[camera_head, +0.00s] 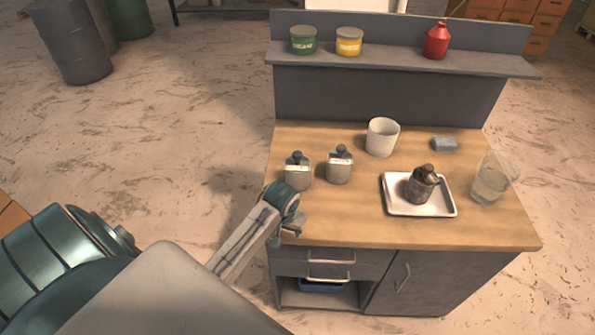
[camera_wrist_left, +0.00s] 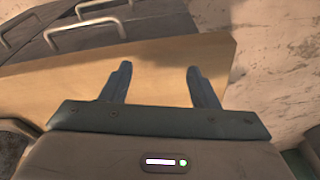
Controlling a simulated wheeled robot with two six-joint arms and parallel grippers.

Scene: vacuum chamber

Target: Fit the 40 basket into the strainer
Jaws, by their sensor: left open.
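Two small grey metal pots with dark knobs stand upright on the left of the worktop: a left pot (camera_head: 297,175) and a right pot (camera_head: 339,168). Any number on them is too small to read, so I cannot tell which is the 40 basket. A dark metal body with a brownish top (camera_head: 421,188), perhaps the strainer, stands on a white tray (camera_head: 388,204). My left gripper (camera_head: 297,221) is at the worktop's front left corner, in front of the left pot and apart from it. Its fingers (camera_wrist_left: 158,78) are open and empty over bare wood. My right gripper is not in view.
A white cup (camera_head: 382,138), a grey-blue block (camera_head: 444,144) and a clear glass beaker (camera_head: 491,180) stand on the wooden worktop (camera_head: 330,220). A shelf (camera_head: 390,62) behind holds green and yellow tins and a red bottle. The front middle of the worktop is clear.

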